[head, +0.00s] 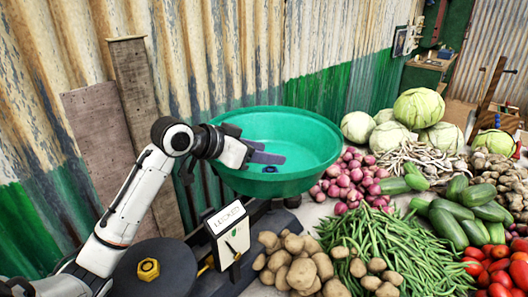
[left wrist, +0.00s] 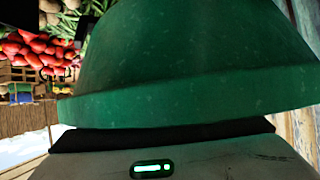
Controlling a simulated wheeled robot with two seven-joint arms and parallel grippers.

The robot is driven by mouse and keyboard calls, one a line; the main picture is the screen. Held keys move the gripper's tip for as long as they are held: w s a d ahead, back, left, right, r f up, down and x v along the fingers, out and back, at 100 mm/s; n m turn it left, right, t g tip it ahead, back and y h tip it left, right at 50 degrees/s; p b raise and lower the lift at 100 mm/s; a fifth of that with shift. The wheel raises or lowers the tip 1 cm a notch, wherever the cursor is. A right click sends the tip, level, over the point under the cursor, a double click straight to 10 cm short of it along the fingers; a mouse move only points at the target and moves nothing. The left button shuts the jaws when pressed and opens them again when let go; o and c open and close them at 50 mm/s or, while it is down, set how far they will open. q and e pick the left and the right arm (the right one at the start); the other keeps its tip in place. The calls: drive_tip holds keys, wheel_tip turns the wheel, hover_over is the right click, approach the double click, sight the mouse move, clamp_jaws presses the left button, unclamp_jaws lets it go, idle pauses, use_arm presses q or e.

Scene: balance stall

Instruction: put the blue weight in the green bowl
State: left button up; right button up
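The green bowl (head: 318,133) sits on one side of a balance scale. It fills most of the left wrist view (left wrist: 190,60). A small dark blue weight (head: 269,169) lies inside the bowl, on its floor. My left gripper (head: 274,152) reaches over the bowl's left rim, with its fingers just above and behind the blue weight. The two fingers look spread apart with nothing between them. The left wrist view does not show the fingertips or the weight. My right gripper is not in view.
A brass weight (head: 148,269) stands on the scale's dark left pan (head: 179,266). The scale's dial (head: 231,232) is in front of the bowl. Potatoes (head: 290,262), green beans (head: 385,250) and onions (head: 350,180) crowd the right. A corrugated wall (head: 240,60) stands behind.

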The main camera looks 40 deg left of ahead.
use_arm(q)
drive_tip(key=shift+r, duration=0.2)
drive_tip(key=v, duration=0.8)
drive_tip(key=b+v, duration=0.1)
drive_tip(key=v, duration=0.3)
drive_tip(key=shift+r, duration=0.4)
drive_tip(key=shift+c, duration=0.5)
